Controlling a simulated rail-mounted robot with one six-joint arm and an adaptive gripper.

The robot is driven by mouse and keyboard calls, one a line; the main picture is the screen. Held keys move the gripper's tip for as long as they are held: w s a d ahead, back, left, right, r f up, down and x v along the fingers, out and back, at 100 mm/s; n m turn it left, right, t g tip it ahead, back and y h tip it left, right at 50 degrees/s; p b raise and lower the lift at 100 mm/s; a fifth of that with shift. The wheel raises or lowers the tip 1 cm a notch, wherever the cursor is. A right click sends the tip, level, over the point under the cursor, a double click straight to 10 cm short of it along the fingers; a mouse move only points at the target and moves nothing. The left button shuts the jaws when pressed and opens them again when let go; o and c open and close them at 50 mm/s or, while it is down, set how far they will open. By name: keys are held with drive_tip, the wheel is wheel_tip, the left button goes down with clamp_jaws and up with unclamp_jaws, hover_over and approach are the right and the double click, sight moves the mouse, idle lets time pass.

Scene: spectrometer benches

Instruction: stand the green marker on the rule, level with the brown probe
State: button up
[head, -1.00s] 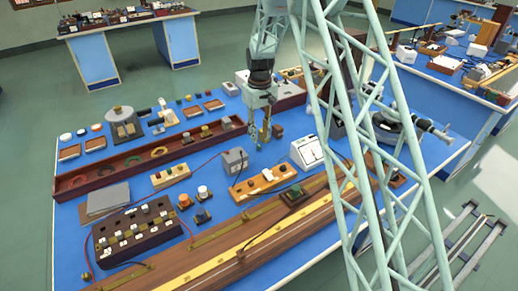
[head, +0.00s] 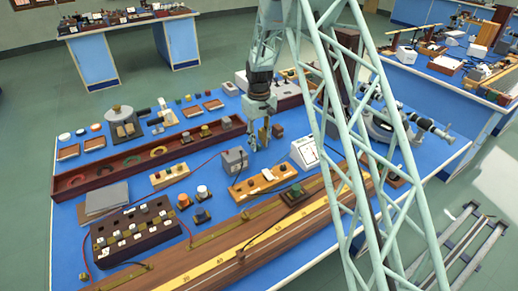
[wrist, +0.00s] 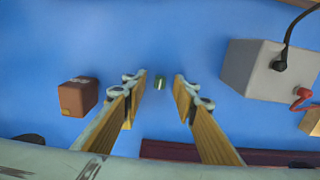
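I cannot make out the marker in the head view. The rule (head: 268,238) is a long yellow strip on a wooden beam nearer the front. A small dark brown piece, seemingly the brown probe (head: 240,256), sits at the rule with a wire running from it.
A brown block (wrist: 78,97) stands left of my fingers in the wrist view, and a grey box (wrist: 262,70) with leads stands right. A white meter (head: 305,152) and a wooden strip with knobs (head: 262,181) lie between my gripper and the rule.

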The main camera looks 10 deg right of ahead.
sight(259, 145)
drive_tip(key=shift+c, duration=0.2)
idle(0.3)
drive_tip(key=c, duration=0.8)
drive_tip(key=shift+r, duration=0.15)
drive_tip(key=shift+r+p, duration=0.8)
drive_tip(key=shift+r, duration=4.1)
